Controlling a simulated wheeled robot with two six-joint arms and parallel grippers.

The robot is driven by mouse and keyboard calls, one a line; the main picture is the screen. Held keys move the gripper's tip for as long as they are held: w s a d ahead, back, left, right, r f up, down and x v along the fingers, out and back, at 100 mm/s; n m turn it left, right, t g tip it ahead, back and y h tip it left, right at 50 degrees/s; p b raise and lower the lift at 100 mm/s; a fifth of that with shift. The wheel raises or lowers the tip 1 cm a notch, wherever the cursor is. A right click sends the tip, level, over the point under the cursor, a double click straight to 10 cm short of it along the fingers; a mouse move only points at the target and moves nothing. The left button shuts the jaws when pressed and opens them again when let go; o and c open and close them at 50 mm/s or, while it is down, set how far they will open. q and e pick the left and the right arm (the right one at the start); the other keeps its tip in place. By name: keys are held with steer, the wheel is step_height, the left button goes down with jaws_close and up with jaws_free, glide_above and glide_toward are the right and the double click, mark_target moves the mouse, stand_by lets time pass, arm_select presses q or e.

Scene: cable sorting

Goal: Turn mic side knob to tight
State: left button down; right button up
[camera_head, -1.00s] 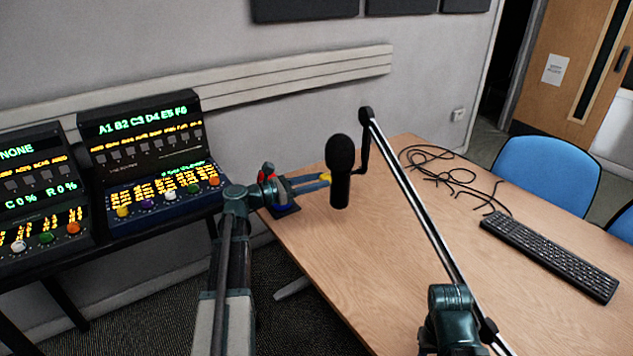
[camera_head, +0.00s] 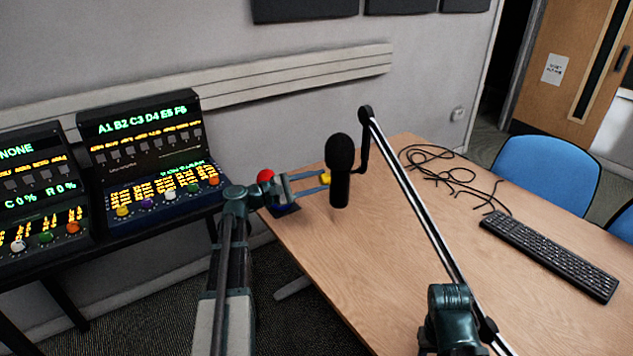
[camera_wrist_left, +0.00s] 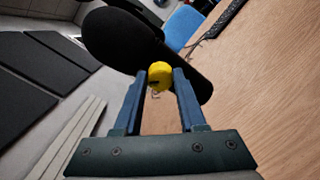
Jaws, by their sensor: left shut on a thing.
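The black microphone (camera_head: 340,165) hangs from its boom arm (camera_head: 415,205) above the table, foam head up. It also shows in the left wrist view (camera_wrist_left: 125,38), tilted there. A yellow side knob (camera_head: 325,177) is on the left of its body, and it shows in the left wrist view (camera_wrist_left: 160,76) with a dark mark on its face. My left gripper (camera_head: 322,183) is at the knob, its two blue fingers on either side of it and shut on it. The fingertips in the left wrist view (camera_wrist_left: 161,84) flank the knob. My right gripper is not in view.
A wooden table (camera_head: 390,250) holds a black keyboard (camera_head: 550,257) and a loose black cable (camera_head: 450,172). A red object on a blue base (camera_head: 285,210) sits at the table's left corner behind my left wrist. Two control panels (camera_head: 145,155) stand left.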

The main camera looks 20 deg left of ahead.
arm_select(q)
steer(key=m, duration=0.4)
steer(key=shift+m, duration=0.3)
steer(key=shift+f+m, duration=0.15)
steer(key=shift+m, duration=1.75)
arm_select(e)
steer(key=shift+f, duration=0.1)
arm_select(q)
steer(key=shift+c, duration=2.4)
jaws_free()
steer(key=v, duration=1.3)
steer(key=shift+s+a, duration=0.25)
steer(key=shift+s, duration=0.05)
